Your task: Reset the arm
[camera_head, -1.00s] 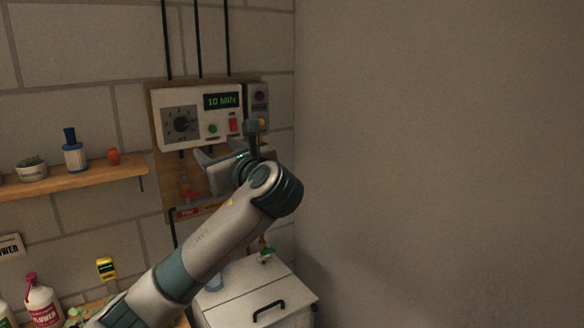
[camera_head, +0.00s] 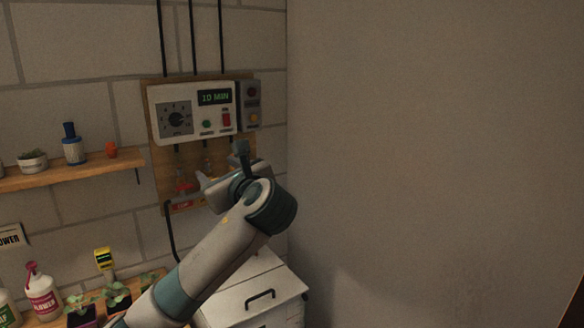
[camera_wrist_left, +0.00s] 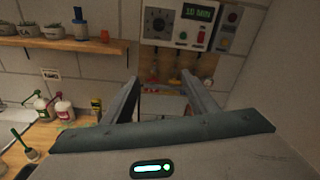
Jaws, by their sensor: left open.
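My left arm (camera_head: 215,258) comes in from the bottom of the head view, and its gripper (camera_head: 203,182) is in front of the wall board, below the control box. In the left wrist view the two fingers of the left gripper (camera_wrist_left: 163,85) stand wide apart with nothing between them. The control box (camera_head: 160,122) has a dial, a green button, a red switch and a display reading 10 MIN. It also shows past the fingers in the left wrist view (camera_wrist_left: 172,33). My right gripper is in neither view.
A wooden shelf (camera_head: 90,173) with pots and a blue-capped bottle is on the left wall. Below are potted seedlings (camera_head: 118,295), a pink-capped bottle (camera_head: 43,298) and a yellow meter (camera_head: 103,259). A white lidded box (camera_head: 285,285) stands under the arm. The right wall is bare.

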